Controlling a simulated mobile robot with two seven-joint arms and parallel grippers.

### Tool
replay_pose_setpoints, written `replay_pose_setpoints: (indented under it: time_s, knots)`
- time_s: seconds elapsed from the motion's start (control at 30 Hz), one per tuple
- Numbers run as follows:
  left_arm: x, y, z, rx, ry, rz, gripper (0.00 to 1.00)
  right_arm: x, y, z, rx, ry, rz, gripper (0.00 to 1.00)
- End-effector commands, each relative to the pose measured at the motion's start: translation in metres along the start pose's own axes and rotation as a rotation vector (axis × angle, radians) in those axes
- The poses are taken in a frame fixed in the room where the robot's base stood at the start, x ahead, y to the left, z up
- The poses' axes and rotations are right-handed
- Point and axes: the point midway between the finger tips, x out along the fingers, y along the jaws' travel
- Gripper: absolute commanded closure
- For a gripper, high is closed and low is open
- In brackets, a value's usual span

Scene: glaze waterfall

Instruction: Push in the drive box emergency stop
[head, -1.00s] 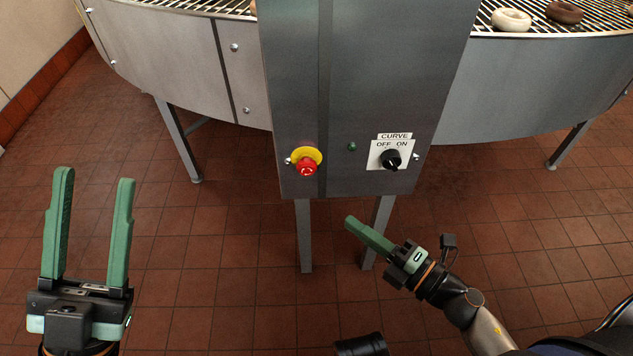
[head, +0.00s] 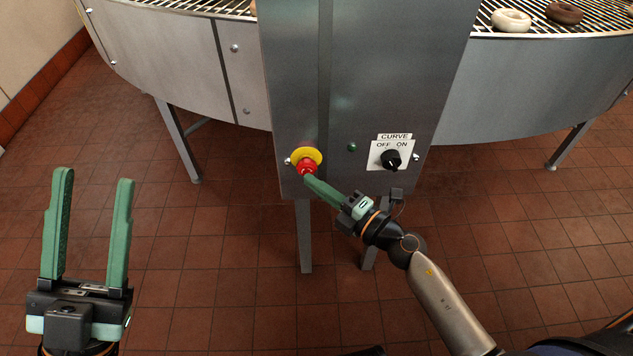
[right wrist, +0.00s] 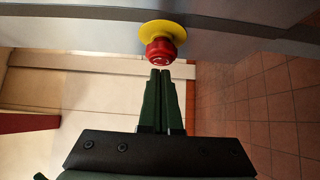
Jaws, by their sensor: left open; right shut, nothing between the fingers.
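The emergency stop is a red mushroom button (head: 307,168) on a yellow round collar (head: 309,155), at the lower left of the grey drive box (head: 375,80). It also shows in the right wrist view as a red button (right wrist: 159,51) below its yellow collar (right wrist: 165,30). My right gripper (head: 308,180) is shut and empty, its tips at the lower edge of the button in the head view. In the right wrist view its fingertips (right wrist: 160,72) are just below the button; I cannot tell whether they touch. My left gripper (head: 95,180) is open and empty, away to the left.
The CURVE switch (head: 391,159) and a small green lamp (head: 352,147) are on the box's right part. The curved conveyor (head: 180,60) with doughnuts (head: 512,20) runs behind. Metal legs (head: 304,240) stand under the box. The tiled floor (head: 220,270) is open in front.

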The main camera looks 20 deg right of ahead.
Motion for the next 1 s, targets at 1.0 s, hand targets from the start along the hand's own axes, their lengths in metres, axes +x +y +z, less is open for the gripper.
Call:
replay_pose_setpoints:
  time_s: [1.0]
  knots:
    - [0.003, -0.001, -0.003, 0.006, 0.0, 0.003, 0.5, 0.021, 0.001, 0.025, -0.004, -0.012, 0.002, 1.0]
